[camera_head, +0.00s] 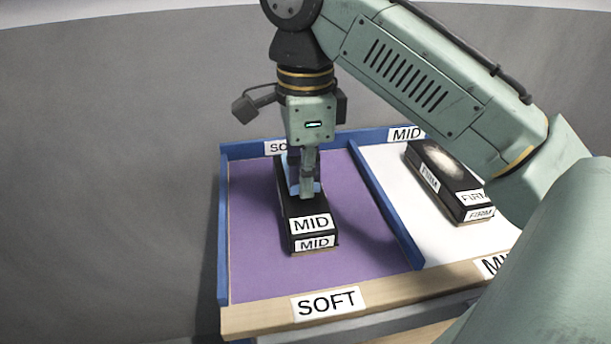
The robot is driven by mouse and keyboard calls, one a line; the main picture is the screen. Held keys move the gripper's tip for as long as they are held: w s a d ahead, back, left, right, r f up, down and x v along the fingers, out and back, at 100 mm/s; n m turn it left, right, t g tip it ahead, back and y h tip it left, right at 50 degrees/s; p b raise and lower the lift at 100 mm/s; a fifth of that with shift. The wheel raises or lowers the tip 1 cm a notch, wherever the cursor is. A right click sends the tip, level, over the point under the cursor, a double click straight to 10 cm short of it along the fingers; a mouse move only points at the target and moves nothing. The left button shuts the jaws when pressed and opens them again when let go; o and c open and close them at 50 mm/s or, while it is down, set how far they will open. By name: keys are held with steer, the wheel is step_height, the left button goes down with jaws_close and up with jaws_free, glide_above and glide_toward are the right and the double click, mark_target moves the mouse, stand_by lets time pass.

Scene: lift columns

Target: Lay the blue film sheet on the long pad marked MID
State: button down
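The long black pad marked MID (299,236) lies lengthwise in the purple-floored bay. It carries MID labels on its near top and near end. My gripper (309,194) points down over the middle of this pad, its fingertips at or just above the top. A small patch of blue film sheet (293,174) shows beside and behind the fingers, over the pad. The fingers hide much of the sheet. I cannot tell whether they are shut on it or whether the sheet touches the pad.
The purple bay (257,262) has a SOFT label on its front rail and blue side walls. A blue divider (384,207) separates it from a white bay labelled MID, where a black pad marked FIRM (437,182) lies. My arm covers the right side.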

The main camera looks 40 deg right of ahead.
steer(key=shift+f+p, duration=0.5)
steer(key=shift+f, duration=0.05)
stand_by(1.4)
steer(key=c, duration=2.3)
jaws_free()
steer(key=o, duration=0.6)
steer(key=o, duration=0.5)
steer(key=shift+c, duration=0.2)
step_height(320, 180, up, 8)
steer(key=p, duration=0.8)
steer(key=shift+f, duration=0.25)
